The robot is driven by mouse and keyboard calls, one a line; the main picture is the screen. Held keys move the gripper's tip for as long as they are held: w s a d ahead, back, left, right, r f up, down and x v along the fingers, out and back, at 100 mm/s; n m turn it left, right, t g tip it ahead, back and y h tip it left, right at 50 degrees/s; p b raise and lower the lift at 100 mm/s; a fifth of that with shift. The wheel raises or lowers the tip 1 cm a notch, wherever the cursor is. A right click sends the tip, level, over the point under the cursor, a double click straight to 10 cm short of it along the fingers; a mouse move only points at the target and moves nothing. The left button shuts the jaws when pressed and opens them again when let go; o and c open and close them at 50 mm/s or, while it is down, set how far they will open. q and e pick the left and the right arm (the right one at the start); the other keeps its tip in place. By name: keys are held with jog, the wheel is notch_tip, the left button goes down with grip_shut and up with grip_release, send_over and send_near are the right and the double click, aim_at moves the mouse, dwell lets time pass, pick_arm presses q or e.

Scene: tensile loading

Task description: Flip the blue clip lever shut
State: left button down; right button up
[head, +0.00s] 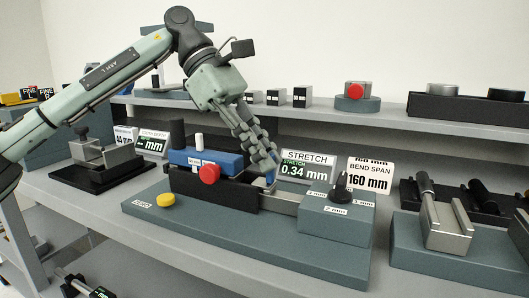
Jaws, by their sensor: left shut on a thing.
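The tensile rig stands on a grey-green base plate (230,240) on the bench. My left gripper (267,172) reaches down from above at the right end of this block. Its fingers are shut on a small blue piece, which appears to be the blue clip lever (264,182). The fingers hide most of the lever, so its angle is hard to tell. My right gripper is not in view.
A yellow button (166,200) is at the plate's front left. A STRETCH display (307,166) reading 0.34 mm is behind. Other fixtures stand on both sides, and a shelf (310,117) runs behind.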

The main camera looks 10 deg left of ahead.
pick_arm(q)
jog(key=c, duration=1.6)
grip_release()
jog(key=v, duration=1.2)
